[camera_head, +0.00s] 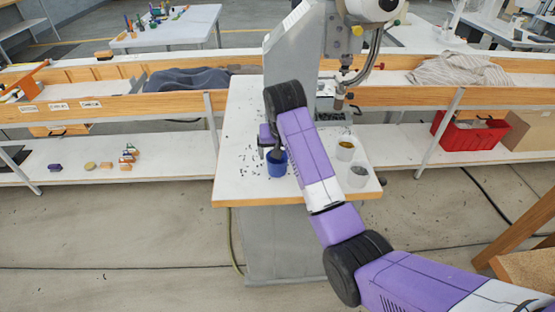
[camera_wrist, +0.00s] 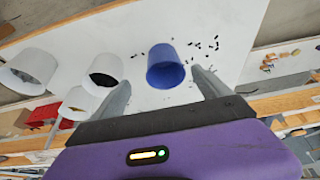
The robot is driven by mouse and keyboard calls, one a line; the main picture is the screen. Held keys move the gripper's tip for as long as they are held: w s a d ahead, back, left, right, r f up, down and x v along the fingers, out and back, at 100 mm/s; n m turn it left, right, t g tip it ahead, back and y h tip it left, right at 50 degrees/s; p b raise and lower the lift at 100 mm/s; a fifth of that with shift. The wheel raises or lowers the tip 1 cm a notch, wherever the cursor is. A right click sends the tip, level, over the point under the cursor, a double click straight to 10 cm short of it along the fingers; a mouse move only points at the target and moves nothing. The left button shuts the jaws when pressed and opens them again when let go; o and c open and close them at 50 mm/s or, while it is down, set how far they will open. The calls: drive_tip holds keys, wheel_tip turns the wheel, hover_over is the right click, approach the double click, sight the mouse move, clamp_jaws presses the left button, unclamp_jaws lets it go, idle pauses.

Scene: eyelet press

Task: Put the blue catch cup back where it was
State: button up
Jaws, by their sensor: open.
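The blue catch cup (camera_head: 277,166) stands on the white table of the press, left of my arm; its upper part is partly covered by my gripper. In the wrist view the blue cup (camera_wrist: 165,68) shows between and just beyond my two fingertips, with white table visible on both sides of it. My gripper (camera_wrist: 160,80) is open and does not visibly touch the cup. In the head view my gripper (camera_head: 272,147) is at the cup, partly hidden by my wrist.
White cups (camera_head: 345,149) (camera_head: 358,177) stand on the table right of my arm; the wrist view shows a white cup with dark contents (camera_wrist: 105,73). Small dark bits (camera_wrist: 205,45) are scattered near the blue cup. The grey press (camera_head: 293,55) rises behind my arm.

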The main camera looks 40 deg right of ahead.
sight(277, 162)
drive_tip(key=shift+w+a+p+x, duration=0.15)
drive_tip(key=shift+p+x, duration=0.25)
drive_tip(key=shift+x, duration=1.6)
drive_tip(key=shift+w+a+p+x, duration=0.1)
drive_tip(key=shift+p+x, duration=0.25)
drive_tip(key=shift+x, duration=1.65)
drive_tip(key=c, duration=1.5)
drive_tip(key=shift+c, duration=0.2)
drive_tip(key=shift+r, duration=0.15)
wheel_tip(277, 162, up, 20)
drive_tip(key=b, duration=0.2)
